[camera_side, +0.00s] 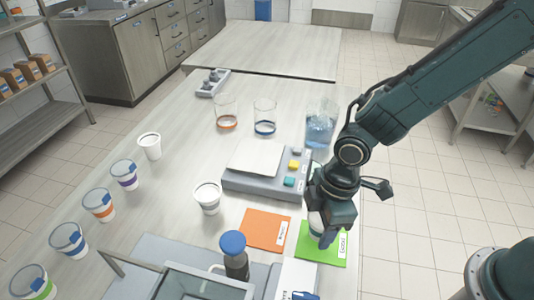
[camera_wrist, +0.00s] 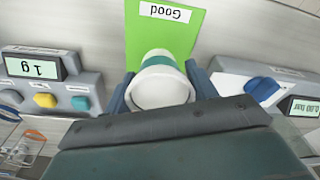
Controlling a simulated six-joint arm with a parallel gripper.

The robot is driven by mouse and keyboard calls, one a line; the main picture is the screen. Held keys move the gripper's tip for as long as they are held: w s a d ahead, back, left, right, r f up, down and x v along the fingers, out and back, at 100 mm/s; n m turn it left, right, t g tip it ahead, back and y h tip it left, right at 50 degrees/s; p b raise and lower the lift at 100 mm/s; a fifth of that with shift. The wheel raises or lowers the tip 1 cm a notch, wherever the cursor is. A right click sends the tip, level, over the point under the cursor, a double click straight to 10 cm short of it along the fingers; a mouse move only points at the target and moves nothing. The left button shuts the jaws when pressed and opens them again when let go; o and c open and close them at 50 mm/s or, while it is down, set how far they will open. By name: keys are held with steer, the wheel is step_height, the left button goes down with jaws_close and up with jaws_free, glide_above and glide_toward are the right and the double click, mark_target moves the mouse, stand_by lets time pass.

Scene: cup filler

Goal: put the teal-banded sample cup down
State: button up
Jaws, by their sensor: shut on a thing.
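The teal-banded sample cup (camera_wrist: 158,90) is white with a teal band and sits between the fingers of my gripper (camera_wrist: 161,86) in the wrist view. My gripper (camera_side: 328,232) is shut on it. In the side view the cup (camera_side: 316,222) is mostly hidden by the fingers. Both are over the green mat (camera_side: 308,250) at the right of the table. The mat's "Good" label shows beyond the cup in the wrist view (camera_wrist: 165,12). I cannot tell whether the cup touches the mat.
An orange mat (camera_side: 264,230) lies left of the green one. Behind is a grey scale (camera_side: 262,186) reading 1 g in the wrist view. A white cup (camera_side: 207,198) and a blue-topped bottle (camera_side: 235,256) stand nearby. A blue-filled beaker (camera_side: 320,125) is behind; several banded cups line the left.

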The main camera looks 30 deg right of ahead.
steer(key=shift+f, duration=1.2)
steer(key=shift+f, duration=0.1)
steer(key=o, duration=1)
steer(key=r, duration=0.7)
steer(key=d+r, duration=0.1)
steer(key=r, duration=0.3)
steer(key=shift+s+d+r, duration=0.1)
steer(key=shift+s+r, duration=0.15)
steer(key=shift+r, duration=0.35)
steer(key=shift+d, duration=0.1)
